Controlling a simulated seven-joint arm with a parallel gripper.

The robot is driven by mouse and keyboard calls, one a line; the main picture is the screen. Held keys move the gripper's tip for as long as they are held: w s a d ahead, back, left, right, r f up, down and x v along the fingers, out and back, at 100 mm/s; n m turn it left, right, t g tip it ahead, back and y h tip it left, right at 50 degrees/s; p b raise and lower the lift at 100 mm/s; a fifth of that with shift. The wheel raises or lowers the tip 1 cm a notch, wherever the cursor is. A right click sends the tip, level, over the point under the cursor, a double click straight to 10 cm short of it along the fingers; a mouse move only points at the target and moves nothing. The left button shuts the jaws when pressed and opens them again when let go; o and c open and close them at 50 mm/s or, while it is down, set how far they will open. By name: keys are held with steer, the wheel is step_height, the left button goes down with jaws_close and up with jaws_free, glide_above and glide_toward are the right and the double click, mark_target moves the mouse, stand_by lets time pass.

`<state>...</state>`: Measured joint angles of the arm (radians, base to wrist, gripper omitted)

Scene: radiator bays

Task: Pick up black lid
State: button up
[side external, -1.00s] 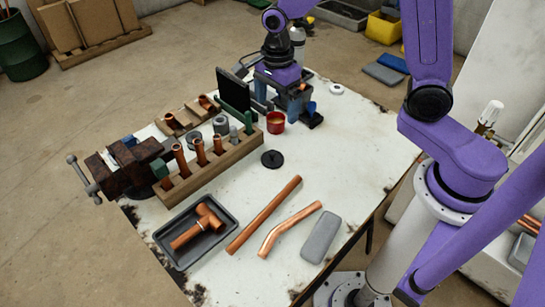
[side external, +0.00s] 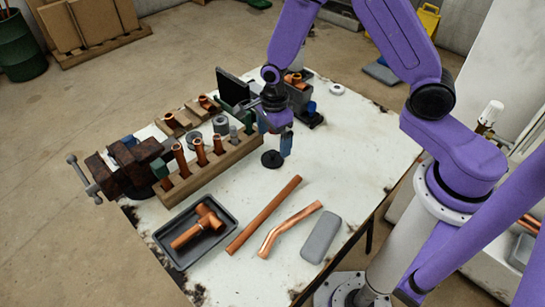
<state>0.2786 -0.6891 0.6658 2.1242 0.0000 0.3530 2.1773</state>
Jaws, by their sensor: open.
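The black lid (side external: 271,160) is a small round disc with a raised knob, lying flat on the white worktable (side external: 330,170). My gripper (side external: 275,137) points down just above and behind the lid, its jaws apart and empty. One blue-grey finger shows just right of the lid's far edge; the other is largely hidden among the dark parts behind. I cannot tell whether a finger touches the lid.
A wooden rack (side external: 210,170) with copper fittings stands left of the lid. A copper pipe (side external: 264,215), a bent pipe (side external: 290,230), a grey block (side external: 320,237) and a dark tray (side external: 165,243) lie in front. The table right of the lid is clear.

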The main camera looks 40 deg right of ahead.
mark_target(273, 151)
steer(key=shift+a+f, duration=0.2)
steer(key=shift+f, duration=2.7)
steer(key=c, duration=1.1)
